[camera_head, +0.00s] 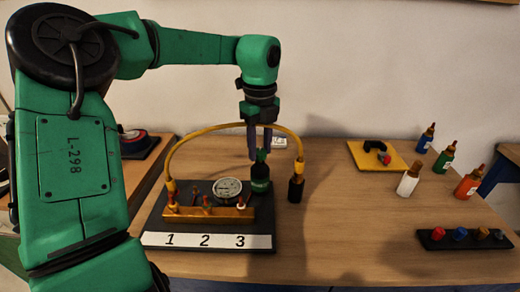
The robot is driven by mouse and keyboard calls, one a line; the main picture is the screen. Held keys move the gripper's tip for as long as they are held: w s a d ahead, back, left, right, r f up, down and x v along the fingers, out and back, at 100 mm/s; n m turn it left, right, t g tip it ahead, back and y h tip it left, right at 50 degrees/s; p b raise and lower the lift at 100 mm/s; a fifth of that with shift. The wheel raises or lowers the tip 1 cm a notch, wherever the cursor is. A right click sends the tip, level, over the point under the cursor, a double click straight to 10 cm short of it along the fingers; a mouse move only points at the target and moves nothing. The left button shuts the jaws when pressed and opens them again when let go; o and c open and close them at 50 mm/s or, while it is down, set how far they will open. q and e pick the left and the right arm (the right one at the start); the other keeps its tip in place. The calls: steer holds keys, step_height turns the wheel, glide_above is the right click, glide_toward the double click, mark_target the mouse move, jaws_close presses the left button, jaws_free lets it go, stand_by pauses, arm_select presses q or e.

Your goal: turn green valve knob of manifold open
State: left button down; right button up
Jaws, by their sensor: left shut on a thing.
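The manifold (208,215) is a yellow bar with several small knobs, on a black board behind a white strip marked 1, 2, 3. A small knob (206,203) stands at its middle, and its colour is hard to make out, perhaps green. A reddish knob (172,200) is at the left and a pale-topped one (241,203) at the right. My left gripper (260,156) points down behind the manifold's right end, shut on the top of a dark green bottle (260,180). The bottle is upright; its base looks close to the board. My right gripper is not in view.
A round gauge (228,188) stands behind the manifold. A yellow hose (215,130) arches from the manifold's left end to a dark bottle-like fitting (296,190). Several bottles (408,182), a yellow plate (362,160) and a black peg strip (430,240) are at right. The table's middle is clear.

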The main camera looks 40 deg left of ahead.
mark_target(260, 151)
arm_select(q)
steer(key=shift+n, duration=0.6)
steer(key=shift+c, duration=2.2)
jaws_free()
step_height(260, 151, up, 15)
steer(key=p, duration=0.2)
steer(key=shift+f, duration=0.15)
